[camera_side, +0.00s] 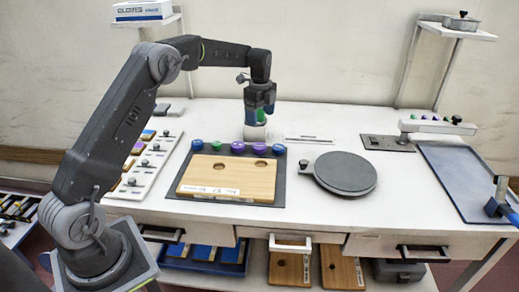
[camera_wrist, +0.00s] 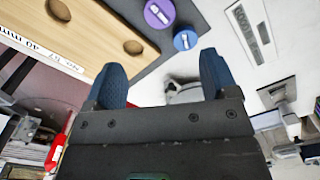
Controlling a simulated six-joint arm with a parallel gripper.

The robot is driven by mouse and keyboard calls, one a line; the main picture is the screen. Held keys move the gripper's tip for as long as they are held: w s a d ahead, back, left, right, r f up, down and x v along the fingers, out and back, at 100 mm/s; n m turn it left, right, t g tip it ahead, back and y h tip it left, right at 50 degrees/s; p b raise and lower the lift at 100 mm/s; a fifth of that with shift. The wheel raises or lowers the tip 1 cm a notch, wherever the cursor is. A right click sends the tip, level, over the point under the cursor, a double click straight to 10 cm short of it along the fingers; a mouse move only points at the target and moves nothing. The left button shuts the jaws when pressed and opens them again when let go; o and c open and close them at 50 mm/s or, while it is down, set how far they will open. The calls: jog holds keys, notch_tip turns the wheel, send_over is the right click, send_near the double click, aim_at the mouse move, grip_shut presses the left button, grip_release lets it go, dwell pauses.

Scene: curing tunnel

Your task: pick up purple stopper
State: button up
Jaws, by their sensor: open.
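A row of coloured stoppers lies along the back edge of a dark mat in the side view. Two are purple: one purple stopper (camera_side: 238,147) beside the green stopper (camera_side: 216,145), and another purple stopper (camera_side: 258,148) beside the right-hand blue stopper (camera_side: 279,149). In the wrist view a purple stopper (camera_wrist: 159,13) shows at the top, with a blue stopper (camera_wrist: 185,40) below and right of it. My gripper (camera_side: 259,114) hangs behind and above the row. Its blue fingers are apart in the wrist view (camera_wrist: 160,72), and no stopper is between them.
A wooden board (camera_side: 228,178) with two holes lies on the dark mat (camera_side: 284,190), in front of the stoppers. A round dark plate (camera_side: 345,172) with a handle lies to the right. A pale object (camera_side: 255,131) stands just below my gripper.

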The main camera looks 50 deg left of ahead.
aim_at(260, 146)
notch_tip(260, 146, down, 13)
jog(key=shift+r, duration=0.1)
dwell(0.5)
jog(key=shift+c, duration=0.4)
jog(key=c, duration=0.9)
